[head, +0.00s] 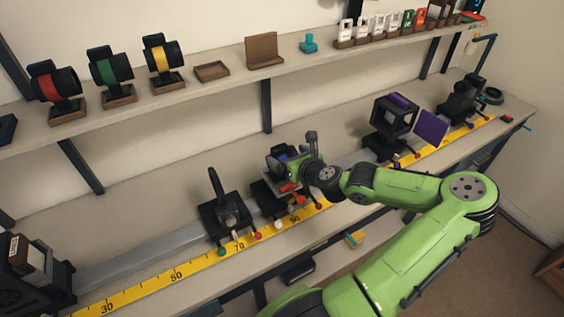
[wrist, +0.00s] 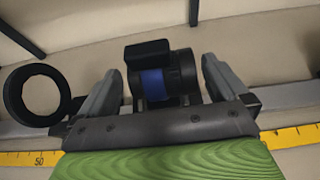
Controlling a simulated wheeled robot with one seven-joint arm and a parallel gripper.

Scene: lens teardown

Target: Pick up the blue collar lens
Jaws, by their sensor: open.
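The blue collar lens (wrist: 153,84) is a black cylinder with a blue band, lying sideways with a dark block at its upper left. In the wrist view it sits between the two fingers of my gripper (wrist: 160,88). The fingers are open, with a gap visible on each side of the lens. In the head view my gripper (head: 296,172) is at the bench carriage near the middle of the yellow scale.
A ring holder (head: 228,212) stands just left on the rail and shows in the wrist view (wrist: 36,94). A black cube mount (head: 390,118) with a purple plate (head: 431,126) stands to the right. Red, green and yellow collar lenses (head: 162,55) stand on the shelf above.

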